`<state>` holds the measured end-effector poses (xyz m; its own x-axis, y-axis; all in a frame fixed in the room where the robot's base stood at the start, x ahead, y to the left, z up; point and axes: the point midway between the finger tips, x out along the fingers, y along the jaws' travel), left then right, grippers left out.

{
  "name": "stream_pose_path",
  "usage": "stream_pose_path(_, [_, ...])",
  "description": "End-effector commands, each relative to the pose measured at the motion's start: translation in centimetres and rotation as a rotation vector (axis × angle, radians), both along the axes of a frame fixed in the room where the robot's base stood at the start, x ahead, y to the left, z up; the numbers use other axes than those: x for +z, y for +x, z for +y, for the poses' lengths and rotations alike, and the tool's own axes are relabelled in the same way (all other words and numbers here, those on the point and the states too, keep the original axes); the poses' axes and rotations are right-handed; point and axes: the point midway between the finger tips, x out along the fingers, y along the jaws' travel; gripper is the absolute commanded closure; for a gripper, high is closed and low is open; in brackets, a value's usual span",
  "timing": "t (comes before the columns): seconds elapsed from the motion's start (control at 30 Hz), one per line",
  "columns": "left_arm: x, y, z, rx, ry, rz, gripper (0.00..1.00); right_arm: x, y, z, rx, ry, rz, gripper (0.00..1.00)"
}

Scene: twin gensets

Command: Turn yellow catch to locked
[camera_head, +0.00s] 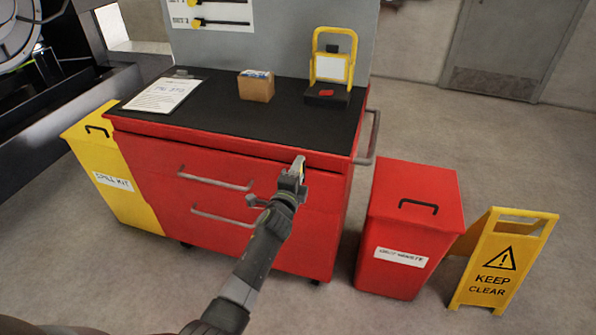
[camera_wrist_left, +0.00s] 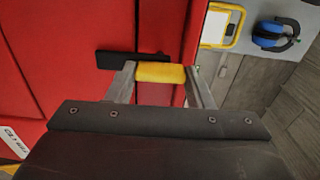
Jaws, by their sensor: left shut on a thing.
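The yellow catch (camera_wrist_left: 160,73) shows in the left wrist view as a short yellow bar between the fingers of my left gripper (camera_wrist_left: 162,86). The fingers touch it on both sides, so the gripper is shut on it. A dark plate (camera_wrist_left: 118,60) shows just behind the catch on the red cabinet front. In the head view my left gripper (camera_head: 297,168) is at the upper right of the red cabinet's front (camera_head: 230,160), and it mostly hides the catch there. Whether the catch reads locked cannot be told. My right gripper is not in view.
On the black top are a clipboard (camera_head: 165,95), a small box (camera_head: 256,87) and a yellow-framed stand (camera_head: 331,68). A yellow bin (camera_head: 110,170) stands left of the cabinet; a red bin (camera_head: 410,230) and a yellow sign (camera_head: 500,262) stand right. The floor in front is clear.

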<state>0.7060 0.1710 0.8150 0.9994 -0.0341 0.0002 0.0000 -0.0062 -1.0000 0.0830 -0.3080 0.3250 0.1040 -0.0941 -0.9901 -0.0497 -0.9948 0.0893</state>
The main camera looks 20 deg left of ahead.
Motion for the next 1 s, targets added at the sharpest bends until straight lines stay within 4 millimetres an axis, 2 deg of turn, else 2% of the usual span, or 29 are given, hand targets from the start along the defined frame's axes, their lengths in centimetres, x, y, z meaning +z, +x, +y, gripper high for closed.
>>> stream_pose_path(0.53, [0.16,0.07,-0.02,-0.001,0.026,-0.004,0.94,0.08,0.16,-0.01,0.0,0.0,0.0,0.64])
stream_pose_path(0.57, [0.16,0.07,-0.02,-0.001,0.026,-0.004,0.49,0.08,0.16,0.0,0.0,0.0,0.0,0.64])
stream_pose_path(0.6, [0.16,0.07,-0.02,-0.001,0.025,-0.004,0.44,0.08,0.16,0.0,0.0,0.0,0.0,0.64])
stream_pose_path(0.7, [0.12,0.05,-0.01,0.0,0.024,-0.003,0.31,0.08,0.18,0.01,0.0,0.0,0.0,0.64])
stream_pose_path(1.0, [0.05,-0.08,0.0,0.0,0.022,-0.001,0.31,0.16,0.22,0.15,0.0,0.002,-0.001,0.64])
